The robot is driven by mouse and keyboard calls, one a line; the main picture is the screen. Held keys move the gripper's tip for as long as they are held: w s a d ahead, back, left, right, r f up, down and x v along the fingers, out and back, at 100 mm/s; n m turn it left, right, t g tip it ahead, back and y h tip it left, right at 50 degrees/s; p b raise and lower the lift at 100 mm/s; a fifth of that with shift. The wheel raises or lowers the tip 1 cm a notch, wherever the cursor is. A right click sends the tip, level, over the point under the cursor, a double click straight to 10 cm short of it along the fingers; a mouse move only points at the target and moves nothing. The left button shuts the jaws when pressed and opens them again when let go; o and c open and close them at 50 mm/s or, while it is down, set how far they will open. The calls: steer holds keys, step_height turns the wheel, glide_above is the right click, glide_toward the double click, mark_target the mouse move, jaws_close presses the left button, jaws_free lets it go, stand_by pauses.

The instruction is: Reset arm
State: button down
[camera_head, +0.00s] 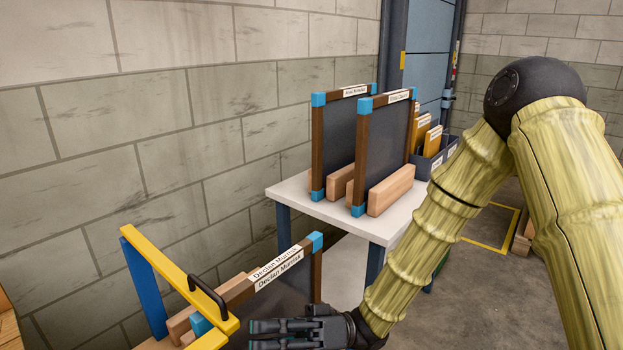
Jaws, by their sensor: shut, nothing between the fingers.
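My arm (440,207) comes in from the right and bends down toward the bottom middle of the head view. My gripper (262,332) is at the bottom edge, pointing left, with its fingers shut and nothing seen between them. It is in front of a dark framed panel (291,289) with blue corners and a label reading "Declan Murnsk". In the picture the gripper overlaps the lower part of this panel; I cannot tell whether they touch.
A yellow bar with a black handle (207,297) on a blue post (146,287) is left of the gripper. Behind, a white table (295,197) holds two upright framed panels (381,150) in wooden blocks and a dark bin (432,158). A block wall is at left; floor (480,285) is open at right.

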steer(key=w+a+f+m+t, duration=0.1)
steer(key=w+f+m+t, duration=0.4)
steer(key=f+t, duration=0.4)
steer(key=d+f+m+t+h, duration=0.3)
steer(key=d+f+m+h, duration=0.15)
steer(key=f, duration=0.75)
steer(key=d+f+m+t+h, duration=0.3)
steer(key=d+f+h, duration=0.25)
steer(key=f, duration=0.55)
steer(key=s+d+f+m+g+h, duration=0.1)
steer(key=s+d+f+g+h, duration=0.3)
steer(key=s+d+f, duration=0.5)
steer(key=s+d+f+m+g+h, duration=0.15)
steer(key=s+d+f+h, duration=0.45)
steer(key=s+d, duration=0.6)
step_height(320, 180, up, 10)
steer(key=p, duration=0.9)
steer(key=shift+f+p, duration=0.15)
steer(key=shift+p, duration=0.2)
